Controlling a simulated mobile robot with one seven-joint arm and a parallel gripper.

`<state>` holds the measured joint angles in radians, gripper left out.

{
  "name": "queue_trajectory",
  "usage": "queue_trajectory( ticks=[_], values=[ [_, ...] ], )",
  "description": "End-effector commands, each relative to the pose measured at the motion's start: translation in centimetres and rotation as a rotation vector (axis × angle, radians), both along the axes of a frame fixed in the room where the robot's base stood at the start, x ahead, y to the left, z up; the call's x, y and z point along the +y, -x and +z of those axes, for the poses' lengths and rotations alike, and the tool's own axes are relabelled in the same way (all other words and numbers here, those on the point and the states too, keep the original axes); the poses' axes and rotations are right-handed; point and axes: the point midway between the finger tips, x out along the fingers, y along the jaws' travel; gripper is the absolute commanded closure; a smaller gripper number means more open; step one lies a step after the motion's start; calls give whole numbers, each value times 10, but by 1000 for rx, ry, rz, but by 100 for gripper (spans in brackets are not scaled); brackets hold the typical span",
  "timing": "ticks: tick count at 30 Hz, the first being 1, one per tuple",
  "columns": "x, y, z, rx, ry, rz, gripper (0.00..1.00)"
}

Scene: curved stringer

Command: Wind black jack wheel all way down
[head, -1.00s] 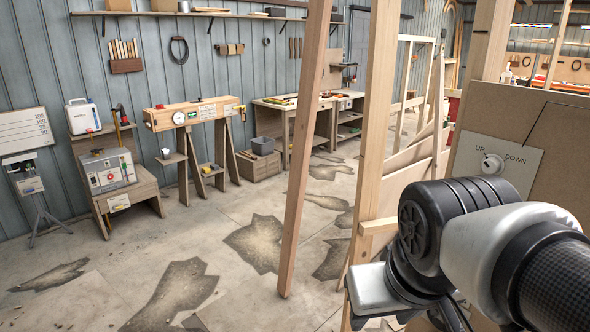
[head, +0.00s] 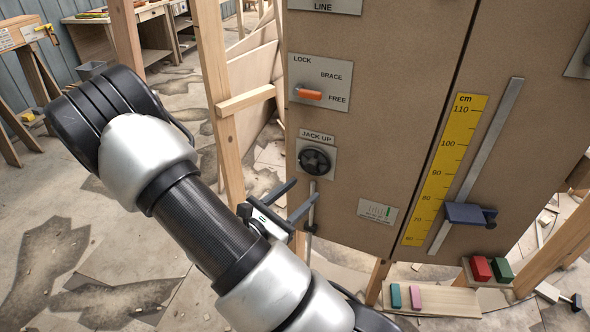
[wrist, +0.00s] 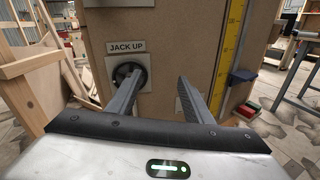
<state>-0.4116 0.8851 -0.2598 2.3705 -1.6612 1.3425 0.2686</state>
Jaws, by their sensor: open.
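The black jack wheel (head: 315,161) is a round handwheel on a grey plate under a "JACK UP" label, on the brown panel (head: 390,60). A metal rod (head: 311,205) runs down below it. My gripper (head: 296,197) is open, its two fingers apart, in front of and a little below the wheel in the head view. In the wrist view the wheel (wrist: 129,75) shows behind the left finger, which hides part of it. The space between the fingers (wrist: 157,92) is empty and faces bare panel right of the wheel. I see no contact with the wheel.
An orange lever (head: 309,94) sits above the wheel at a LOCK/BRACE/FREE plate. A yellow cm scale (head: 445,170) and a blue slider (head: 469,214) are to the right. Coloured blocks (head: 480,268) lie on low boards. A wooden post (head: 222,100) stands left of the panel.

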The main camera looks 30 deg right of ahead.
Motion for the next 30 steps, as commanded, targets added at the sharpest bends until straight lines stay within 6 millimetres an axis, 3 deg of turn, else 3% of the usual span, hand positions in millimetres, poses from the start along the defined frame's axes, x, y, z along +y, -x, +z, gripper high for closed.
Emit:
queue_trajectory(
  ticks=[1,3,8,14,30],
  values=[
    [4,-9,-25,54,41,71,54],
    [9,-19,-44,104,79,153,54],
    [18,-31,-67,168,121,256,54],
    [6,-41,-69,174,124,269,54],
    [-90,-103,-70,172,124,266,54]
  ],
)
